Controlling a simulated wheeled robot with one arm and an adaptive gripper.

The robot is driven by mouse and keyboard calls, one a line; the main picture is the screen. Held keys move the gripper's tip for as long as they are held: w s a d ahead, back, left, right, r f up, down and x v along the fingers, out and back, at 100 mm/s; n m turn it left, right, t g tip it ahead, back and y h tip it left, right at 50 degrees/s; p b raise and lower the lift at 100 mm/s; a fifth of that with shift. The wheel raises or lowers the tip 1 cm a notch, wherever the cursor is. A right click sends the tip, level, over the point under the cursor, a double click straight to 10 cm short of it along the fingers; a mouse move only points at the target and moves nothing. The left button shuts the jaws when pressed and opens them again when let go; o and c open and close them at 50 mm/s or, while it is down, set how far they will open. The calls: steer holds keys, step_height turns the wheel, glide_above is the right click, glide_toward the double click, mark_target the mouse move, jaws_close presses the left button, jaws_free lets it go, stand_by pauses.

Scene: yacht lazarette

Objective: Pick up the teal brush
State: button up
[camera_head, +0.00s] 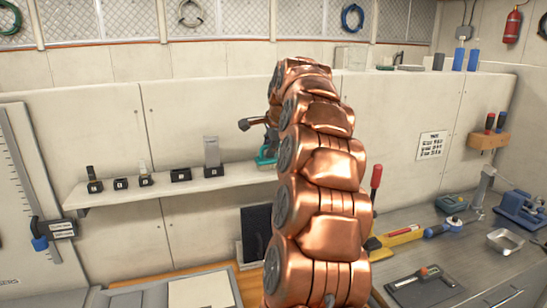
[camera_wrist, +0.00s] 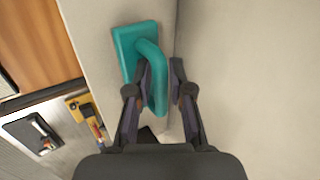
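The teal brush (camera_wrist: 128,48) has a flat block and a raised loop handle. It fills the upper middle of the wrist view, on a pale shelf surface close to a wall. My gripper (camera_wrist: 161,68) has its two dark fingers on either side of the handle. The fingers stand apart, with a narrow gap visible by the right finger. Contact on the left side cannot be told. In the head view the teal brush (camera_head: 264,158) shows at the shelf's right part, mostly hidden behind my copper arm.
The wall shelf (camera_head: 110,193) carries several small dark holders (camera_head: 181,174) left of the brush. A metal workbench (camera_head: 445,255) on the right holds tools, a blue vise (camera_head: 520,208) and a tray (camera_head: 505,241). A red-handled screwdriver (camera_head: 376,177) stands beside my arm.

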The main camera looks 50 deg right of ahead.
jaws_close()
stand_by(0.6)
steer(key=shift+r+b, duration=0.85)
steer(key=shift+r, duration=0.8)
steer(key=shift+s+a+b, duration=0.3)
steer(key=shift+s, duration=0.2)
steer(key=shift+s+a+b, duration=0.3)
steer(key=shift+s, duration=0.2)
steer(key=s+a+r+b, duration=0.1)
steer(key=s+a+b, duration=0.3)
steer(key=s, duration=0.7)
steer(key=a, duration=0.2)
steer(key=shift+s+a+r+b, duration=0.3)
steer(key=shift+s+a+b, duration=0.1)
